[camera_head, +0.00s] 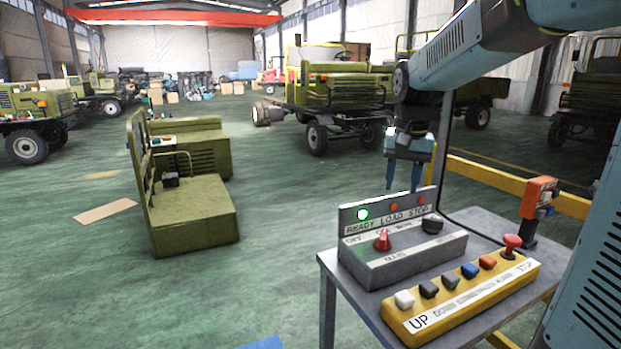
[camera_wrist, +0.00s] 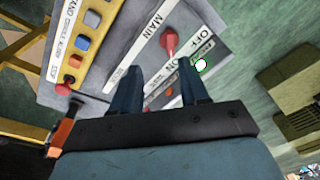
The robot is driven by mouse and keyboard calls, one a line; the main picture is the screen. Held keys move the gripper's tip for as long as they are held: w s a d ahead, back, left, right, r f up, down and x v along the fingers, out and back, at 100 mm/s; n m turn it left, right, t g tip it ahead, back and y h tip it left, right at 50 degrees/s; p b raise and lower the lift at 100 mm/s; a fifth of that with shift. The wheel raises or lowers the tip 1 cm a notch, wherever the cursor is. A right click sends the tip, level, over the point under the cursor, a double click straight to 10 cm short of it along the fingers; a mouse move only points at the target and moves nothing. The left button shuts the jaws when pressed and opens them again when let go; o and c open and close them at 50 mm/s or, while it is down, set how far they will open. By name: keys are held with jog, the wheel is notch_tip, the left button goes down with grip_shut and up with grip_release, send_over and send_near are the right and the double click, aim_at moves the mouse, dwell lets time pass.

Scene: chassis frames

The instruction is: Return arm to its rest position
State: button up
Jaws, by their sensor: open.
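My gripper (camera_head: 403,176) hangs from my blue-grey arm, pointing down just behind and above the grey control box (camera_head: 400,262). Its two fingers are apart with nothing between them. In the wrist view, my gripper (camera_wrist: 158,78) shows both dark fingers spread in front of the control box's face. The box has a red knob (camera_head: 382,240), a dark knob (camera_head: 432,223) and a lit green-white lamp (camera_head: 362,214) over the word READY. The red knob also shows in the wrist view (camera_wrist: 169,42), beyond the fingertips. I cannot tell any contact between fingers and box.
A yellow button panel (camera_head: 462,300) with several buttons and a red mushroom button (camera_head: 511,245) lies on the grey table (camera_head: 335,262). An orange device (camera_head: 538,198) stands at the right by a yellow rail (camera_head: 490,178). Green floor (camera_head: 290,215) is open left of the table.

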jog(key=s+d+f+n+t, duration=0.1)
jog(key=s+n+t, duration=0.2)
jog(key=s, duration=1.7)
jog(key=shift+s+f+n+t, duration=0.3)
jog(key=shift+s+t, duration=0.05)
jog(key=shift+t, duration=0.25)
